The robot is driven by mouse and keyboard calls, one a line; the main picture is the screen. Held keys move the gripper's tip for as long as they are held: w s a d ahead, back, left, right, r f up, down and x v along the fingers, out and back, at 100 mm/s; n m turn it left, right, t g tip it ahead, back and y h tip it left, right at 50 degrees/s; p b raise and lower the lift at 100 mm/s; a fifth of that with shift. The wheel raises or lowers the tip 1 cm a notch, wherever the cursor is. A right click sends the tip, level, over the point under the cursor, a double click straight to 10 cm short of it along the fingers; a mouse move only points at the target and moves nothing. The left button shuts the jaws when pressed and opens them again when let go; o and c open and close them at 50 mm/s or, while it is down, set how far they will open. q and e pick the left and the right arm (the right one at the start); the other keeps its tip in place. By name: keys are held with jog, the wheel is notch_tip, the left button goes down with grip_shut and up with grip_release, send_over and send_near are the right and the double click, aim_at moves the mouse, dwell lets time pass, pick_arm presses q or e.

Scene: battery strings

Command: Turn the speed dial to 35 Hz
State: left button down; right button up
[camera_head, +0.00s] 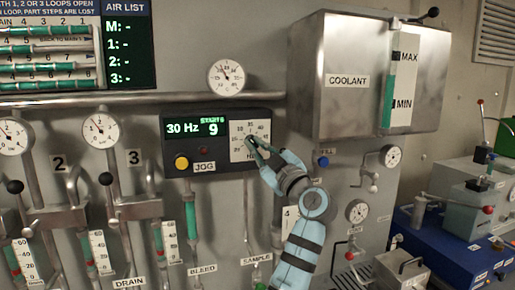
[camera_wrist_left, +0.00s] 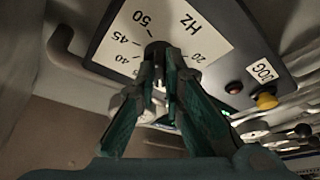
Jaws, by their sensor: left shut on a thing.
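The speed dial (camera_head: 249,135) is a dark knob on a white scale plate (camera_head: 236,130), at the right of a black control panel. The panel's display (camera_head: 195,129) reads 30 Hz beside a large 9. My left gripper (camera_head: 254,144) is shut on the dial knob, with its fingers reaching up to it from below right. In the left wrist view the fingertips (camera_wrist_left: 161,68) close around the dark knob (camera_wrist_left: 157,48), and the plate (camera_wrist_left: 180,20) shows 50, 45, 40, 20 and HZ. The fingers hide part of the scale and the knob's pointer. My right gripper is not in view.
A yellow button (camera_head: 181,162) and a small red light sit on the panel near the JOG label (camera_head: 204,167). A coolant tank (camera_head: 340,75) juts out at the upper right. Pipes, gauges and levers with black balls crowd the left. A blue machine (camera_head: 440,250) stands right.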

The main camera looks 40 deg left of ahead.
pick_arm(q)
jog(key=m+t+b, duration=0.1)
jog(key=m, duration=0.2)
jog(key=m+t+b, duration=0.1)
jog(key=m+t, duration=0.1)
jog(key=m, duration=0.2)
jog(key=shift+s+a+f+h, duration=0.1)
jog(key=shift+s+f+h, duration=0.05)
jog(key=shift+h, duration=0.15)
jog(key=shift+s+m+t+h, duration=0.1)
jog(key=shift+m+t+h, duration=0.4)
jog(key=shift+m+t, duration=1)
jog(key=shift+m+g, duration=0.3)
jog(key=shift+m, duration=0.3)
jog(key=c, duration=1.7)
grip_release()
